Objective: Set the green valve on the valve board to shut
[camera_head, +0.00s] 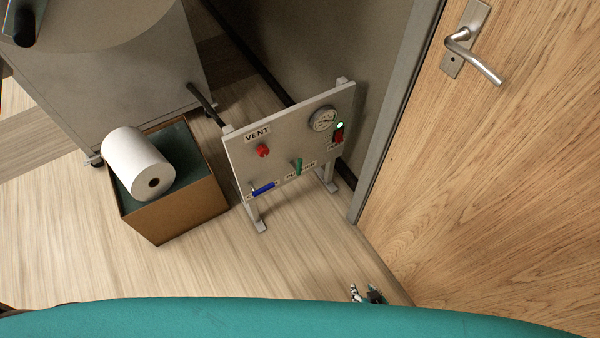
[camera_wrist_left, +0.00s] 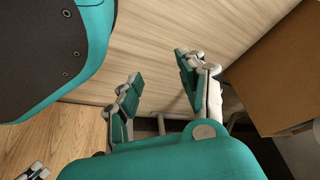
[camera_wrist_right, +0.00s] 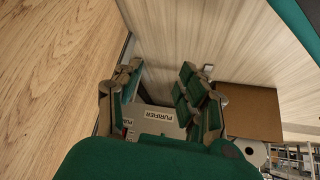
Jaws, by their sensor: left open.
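The valve board (camera_head: 235,150) is a pale upright panel on legs, standing on the floor beside the door. The green valve (camera_head: 297,166) is low on its middle, its handle pointing up and partly covering its label. My right gripper (camera_head: 366,294) is at the bottom of the head view, well short of the board. In the right wrist view the right gripper (camera_wrist_right: 160,68) is open and empty, with the board's PURIFIER label (camera_wrist_right: 160,114) beyond the fingers; the green handle is not clear there. My left gripper (camera_wrist_left: 160,66) is open and empty above the floor.
The board also has a red valve (camera_head: 263,150), a blue valve (camera_head: 263,188), a gauge (camera_head: 322,119) and a lit green lamp (camera_head: 340,125). A box (camera_head: 185,212) with a white roll (camera_head: 135,160) stands left. A wooden door (camera_head: 490,180) bounds the right.

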